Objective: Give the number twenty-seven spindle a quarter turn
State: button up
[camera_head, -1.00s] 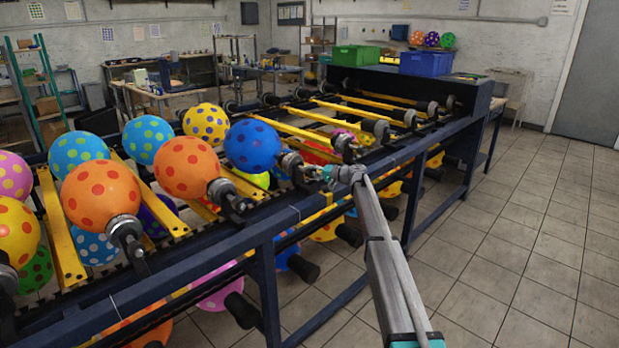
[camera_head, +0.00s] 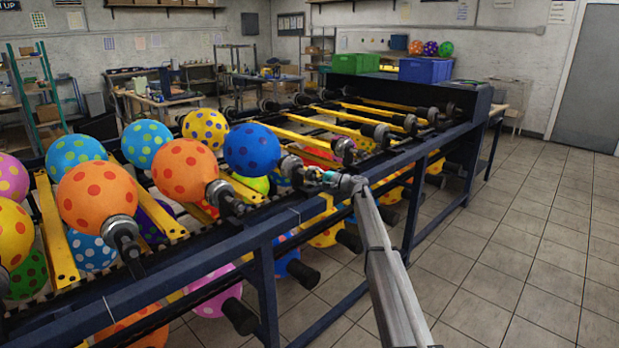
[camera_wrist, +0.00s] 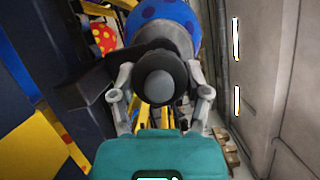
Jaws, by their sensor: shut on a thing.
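The blue balloon (camera_wrist: 166,14) shows beyond the spindle's grey collar. I cannot read a number on this spindle. The spindle's underside is hidden.
An orange balloon (camera_head: 184,170) on its own spindle sits just left of the blue one. The blue frame rail (camera_head: 270,225) runs below my gripper. Green (camera_head: 356,59) and blue (camera_head: 425,70) crates stand at the far end. The tiled floor (camera_head: 500,230) at right is clear.

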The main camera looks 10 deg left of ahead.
jog(key=shift+s+d, duration=0.1)
jog(key=shift+d, duration=0.1)
jog(key=o, duration=1)
jog(key=shift+o, duration=0.7)
jog(key=shift+a, duration=0.1)
